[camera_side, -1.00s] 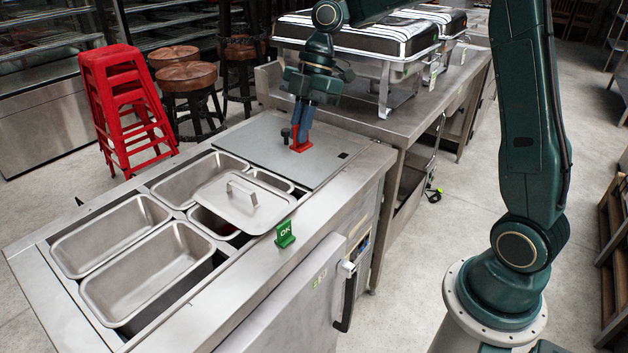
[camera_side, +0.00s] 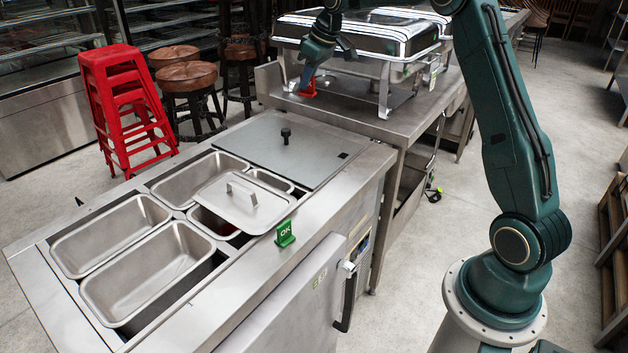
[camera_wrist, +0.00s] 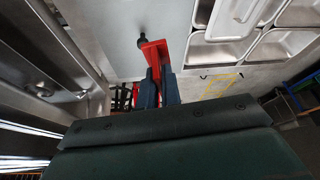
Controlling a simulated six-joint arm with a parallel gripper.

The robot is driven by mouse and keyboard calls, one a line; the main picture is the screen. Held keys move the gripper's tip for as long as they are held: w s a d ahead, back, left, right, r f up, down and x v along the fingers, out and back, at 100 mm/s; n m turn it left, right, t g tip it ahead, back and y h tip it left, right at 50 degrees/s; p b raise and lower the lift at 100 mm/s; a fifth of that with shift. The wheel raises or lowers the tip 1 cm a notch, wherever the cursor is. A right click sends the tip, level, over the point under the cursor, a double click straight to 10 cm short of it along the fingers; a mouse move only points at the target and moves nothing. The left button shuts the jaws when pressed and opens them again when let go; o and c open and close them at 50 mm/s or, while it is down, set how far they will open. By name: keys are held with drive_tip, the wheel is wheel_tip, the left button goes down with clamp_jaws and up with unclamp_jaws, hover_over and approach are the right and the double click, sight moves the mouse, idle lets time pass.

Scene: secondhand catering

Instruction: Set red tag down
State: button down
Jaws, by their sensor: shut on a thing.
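The red tag (camera_side: 308,91) is in my gripper (camera_side: 304,78), near the front left legs of the chafing dish in the side view. I cannot tell whether the tag touches the steel counter or hangs above it. In the wrist view the tag (camera_wrist: 153,52) sticks out beyond the fingertips of my gripper (camera_wrist: 160,84), which are shut on it. The dark fingers hide its gripped part.
The chafing dish (camera_side: 350,62) stands close beside my gripper. A flat grey cover (camera_side: 275,158) with a black knob (camera_side: 286,132) lies on the prep counter. A green OK tag (camera_side: 285,234) stands near several steel pans and a loose lid (camera_side: 226,208).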

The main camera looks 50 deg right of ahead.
drive_tip(key=shift+w+d+r+m+h, duration=0.1)
drive_tip(key=shift+w+d+m+h, duration=0.15)
drive_tip(key=shift+d+m, duration=0.45)
drive_tip(key=shift+w+d+r+m+h, duration=0.15)
drive_tip(key=shift+w+d+m, duration=0.2)
drive_tip(key=shift+d, duration=0.6)
drive_tip(key=shift+f, duration=0.15)
hover_over(306, 152)
drive_tip(key=s, duration=0.2)
wheel_tip(306, 152, down, 20)
drive_tip(key=shift+d+r, duration=0.1)
drive_tip(key=shift+d, duration=0.05)
drive_tip(key=c, duration=1.6)
unclamp_jaws()
drive_tip(key=shift+v, duration=6)
